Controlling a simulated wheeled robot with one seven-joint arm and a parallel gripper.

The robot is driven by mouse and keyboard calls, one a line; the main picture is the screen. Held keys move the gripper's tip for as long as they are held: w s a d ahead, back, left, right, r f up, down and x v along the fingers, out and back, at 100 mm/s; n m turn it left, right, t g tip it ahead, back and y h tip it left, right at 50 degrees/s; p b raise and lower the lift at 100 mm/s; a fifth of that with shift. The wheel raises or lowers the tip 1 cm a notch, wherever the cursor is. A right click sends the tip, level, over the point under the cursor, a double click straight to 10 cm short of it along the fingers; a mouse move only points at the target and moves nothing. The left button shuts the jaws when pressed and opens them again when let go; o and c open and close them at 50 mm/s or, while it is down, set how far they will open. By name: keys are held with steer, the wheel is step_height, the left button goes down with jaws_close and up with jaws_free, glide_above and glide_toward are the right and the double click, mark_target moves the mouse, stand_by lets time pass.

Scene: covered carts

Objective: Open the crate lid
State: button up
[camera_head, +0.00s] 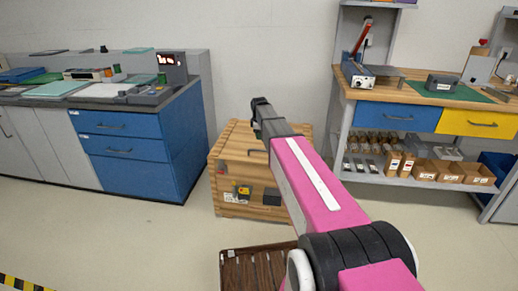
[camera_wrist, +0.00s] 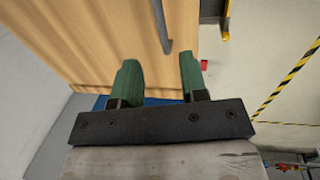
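The wooden crate (camera_head: 228,188) stands on the floor between the two workbenches. Its slatted wooden lid (camera_head: 233,138) looks flat and shut on top, partly hidden behind my arm. In the wrist view, a light wooden panel (camera_wrist: 90,40) fills the upper left, with a thin grey bar handle (camera_wrist: 161,28) near its right edge. My gripper (camera_wrist: 160,66) is open, its two green fingers apart and nothing held. The bar appears between and beyond the fingertips; I see no contact. In the head view, my arm hides most of the gripper over the crate.
A blue drawer cabinet (camera_head: 140,150) stands left of the crate. A workbench (camera_head: 400,93) with boxes on its lower shelf stands right. A dark slatted tray (camera_head: 236,270) is in front. Floor left of the tray is clear.

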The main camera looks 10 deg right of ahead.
steer(key=f, duration=0.3)
steer(key=w+f, duration=0.1)
steer(key=f, duration=0.3)
steer(key=w+f, duration=0.1)
steer(key=f, duration=0.2)
steer(key=shift+d+f, duration=0.25)
steer(key=shift+d, duration=0.05)
jaws_close()
